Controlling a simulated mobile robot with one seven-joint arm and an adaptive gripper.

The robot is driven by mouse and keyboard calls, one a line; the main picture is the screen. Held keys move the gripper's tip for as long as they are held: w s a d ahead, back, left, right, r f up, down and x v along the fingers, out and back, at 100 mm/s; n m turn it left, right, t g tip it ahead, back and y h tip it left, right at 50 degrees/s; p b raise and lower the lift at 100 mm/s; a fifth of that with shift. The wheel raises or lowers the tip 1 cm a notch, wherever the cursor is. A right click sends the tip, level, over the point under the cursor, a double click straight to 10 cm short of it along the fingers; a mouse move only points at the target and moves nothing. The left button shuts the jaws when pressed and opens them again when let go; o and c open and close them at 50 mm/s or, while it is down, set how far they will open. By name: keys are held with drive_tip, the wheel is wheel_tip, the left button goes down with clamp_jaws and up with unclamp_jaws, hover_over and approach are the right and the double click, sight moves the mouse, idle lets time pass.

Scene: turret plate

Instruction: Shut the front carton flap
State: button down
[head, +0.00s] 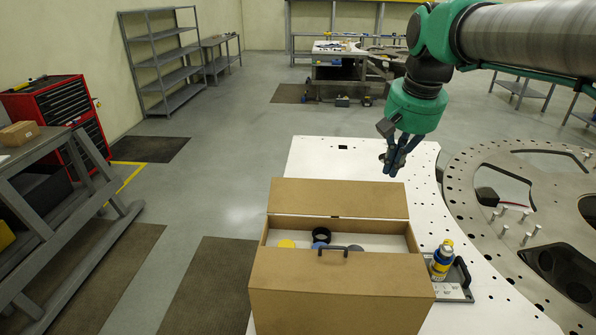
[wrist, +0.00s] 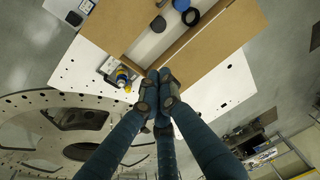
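A brown cardboard carton (head: 340,300) stands on the white plate in the head view. Its top is open. Inside are a yellow lid (head: 286,243), a black ring (head: 320,234) and blue and grey round things. My gripper (head: 393,162) is above the plate beyond the carton, touching nothing, its fingers together and empty (wrist: 156,85).
A blue and yellow spray can (head: 441,260) stands in a small grey tray (head: 465,285) right of the carton. The perforated turret plate (head: 480,170) with upright pins lies further right. The white plate (head: 330,158) behind the carton is clear.

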drive_tip(key=w+a+f+g+p, duration=0.1)
drive_tip(key=w+a+g+p, duration=0.15)
drive_tip(key=w+a, duration=0.75)
drive_tip(key=w+a+f+g+p, duration=0.1)
drive_tip(key=w+a+p, duration=0.25)
drive_tip(key=w, duration=1.35)
drive_tip(key=w+a+f+g+p, duration=0.1)
drive_tip(key=w+a+f+p, duration=0.2)
drive_tip(key=a+f, duration=0.3)
drive_tip(key=w+a+f+g+p, duration=0.1)
drive_tip(key=w+a+f+p, duration=0.3)
drive_tip(key=f, duration=0.9)
drive_tip(key=shift+w+a+f+g+h, duration=0.25)
drive_tip(key=shift+w+a+g+h, duration=0.1)
drive_tip(key=shift+w+a, duration=0.55)
drive_tip(key=shift+f, duration=0.2)
